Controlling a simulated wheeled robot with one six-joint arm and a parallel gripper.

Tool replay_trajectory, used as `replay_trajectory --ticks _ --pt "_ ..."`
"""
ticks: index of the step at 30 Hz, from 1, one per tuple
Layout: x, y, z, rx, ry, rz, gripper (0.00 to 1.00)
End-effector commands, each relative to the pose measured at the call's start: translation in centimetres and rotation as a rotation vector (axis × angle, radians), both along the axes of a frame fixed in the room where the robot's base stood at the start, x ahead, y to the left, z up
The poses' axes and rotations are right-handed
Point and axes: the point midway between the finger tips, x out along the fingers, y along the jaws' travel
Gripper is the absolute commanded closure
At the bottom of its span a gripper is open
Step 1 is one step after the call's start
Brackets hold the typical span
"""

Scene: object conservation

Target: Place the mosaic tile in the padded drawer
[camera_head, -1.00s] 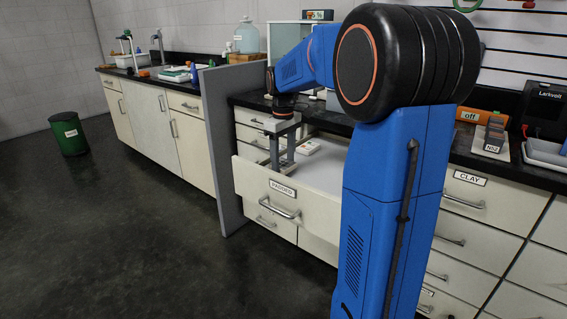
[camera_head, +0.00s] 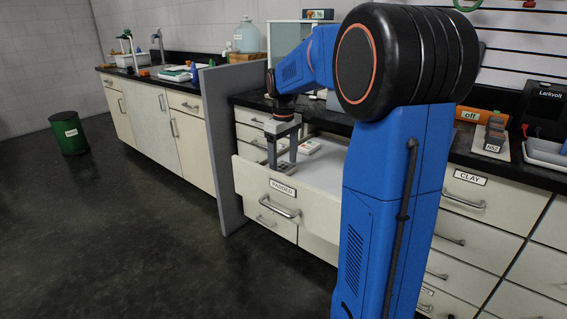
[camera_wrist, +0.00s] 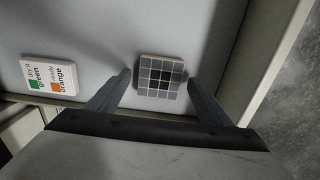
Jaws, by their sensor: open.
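The mosaic tile (camera_wrist: 160,77), a small square of grey and dark cells, lies flat on the light floor of the open drawer labelled PADDED (camera_head: 282,188). In the head view the tile (camera_head: 282,167) shows as a small dark patch below my gripper. My gripper (camera_wrist: 163,83) is open, with one finger on each side of the tile and a visible gap to both. It points down inside the drawer, near its front wall. No grip on the tile shows.
A white card (camera_wrist: 50,75) with green and orange patches lies left of the tile in the drawer; it also shows in the head view (camera_head: 309,147). A grey partition (camera_head: 222,150) stands left of the drawer. The black counter (camera_head: 330,122) is behind it.

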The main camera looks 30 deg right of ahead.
Motion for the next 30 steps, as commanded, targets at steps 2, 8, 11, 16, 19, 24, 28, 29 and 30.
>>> replay_trajectory --ticks 2,8,11,16,19,24,28,29,30 --pt "0.1 0.0 1.0 -0.001 -0.004 0.000 0.27" --pt "0.1 0.0 4.8 -0.001 -0.004 0.000 0.27" --pt "0.1 0.0 6.7 -0.001 -0.003 0.000 0.27" --pt "0.0 0.0 9.5 0.000 -0.002 0.000 0.27" --pt "0.1 0.0 10.6 -0.001 -0.003 0.000 0.27" --pt "0.0 0.0 11.4 -0.001 -0.001 0.000 0.27" --pt "0.0 0.0 11.6 -0.001 -0.001 0.000 0.27" --pt "0.0 0.0 11.6 -0.001 -0.001 0.000 0.27" --pt "0.0 0.0 11.6 -0.001 -0.001 0.000 0.27"
